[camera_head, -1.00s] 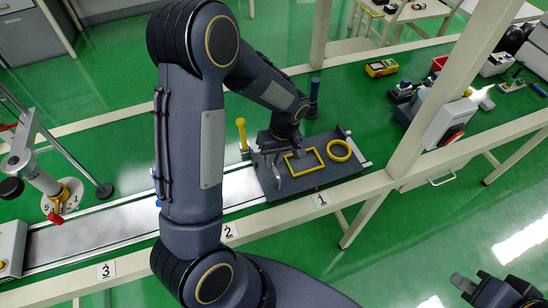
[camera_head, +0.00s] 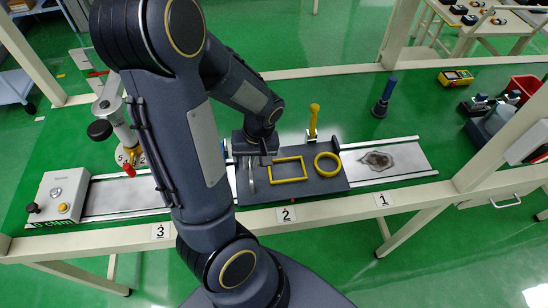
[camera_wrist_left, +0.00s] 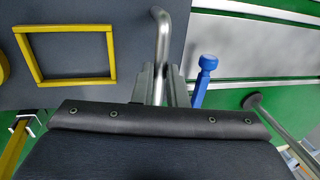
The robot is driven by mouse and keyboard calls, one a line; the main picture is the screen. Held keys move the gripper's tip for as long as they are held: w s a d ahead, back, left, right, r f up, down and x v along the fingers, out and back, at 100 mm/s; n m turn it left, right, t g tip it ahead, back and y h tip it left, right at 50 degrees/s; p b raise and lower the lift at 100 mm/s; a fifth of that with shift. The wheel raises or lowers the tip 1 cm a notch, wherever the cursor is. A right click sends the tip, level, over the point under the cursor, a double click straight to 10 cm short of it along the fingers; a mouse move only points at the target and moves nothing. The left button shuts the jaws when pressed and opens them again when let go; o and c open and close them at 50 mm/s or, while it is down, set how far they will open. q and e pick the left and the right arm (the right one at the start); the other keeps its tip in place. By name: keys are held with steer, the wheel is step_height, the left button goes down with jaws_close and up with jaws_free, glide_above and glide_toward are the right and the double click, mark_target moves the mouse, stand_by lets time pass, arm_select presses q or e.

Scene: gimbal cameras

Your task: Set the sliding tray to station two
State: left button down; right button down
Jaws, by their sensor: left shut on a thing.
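The dark sliding tray (camera_head: 312,187) sits on the silver rail (camera_head: 405,158), behind the label 2 (camera_head: 286,214). It carries a yellow square frame (camera_head: 288,178) and a yellow ring (camera_head: 327,173). Its bent metal handle (camera_wrist_left: 163,35) rises at the tray's left end. My left gripper (camera_wrist_left: 160,85) is shut on this handle; in the head view my left gripper (camera_head: 256,160) stands over the tray's left end. Label 1 (camera_head: 382,199) is to the right and label 3 (camera_head: 160,231) to the left. My right gripper is out of view.
A yellow-topped post (camera_head: 314,120) stands behind the tray, and a blue post (camera_head: 384,95) stands farther right. A blue pin (camera_wrist_left: 205,75) is close beside my left gripper. A control box (camera_head: 58,197) closes the rail's left end. The rail right of the tray is bare, with a dark patch.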

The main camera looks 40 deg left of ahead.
arm_select(q)
steer(key=shift+s+a, duration=0.8)
steer(key=shift+s, duration=0.1)
steer(key=c, duration=1.5)
jaws_free()
steer(key=shift+o, duration=0.2)
steer(key=shift+r, duration=0.1)
steer(key=r, duration=0.5)
steer(key=w+d+r+p, duration=0.1)
steer(key=r, duration=0.1)
steer(key=shift+w+r, duration=0.1)
steer(key=shift+r, duration=0.2)
steer(key=shift+d, duration=0.1)
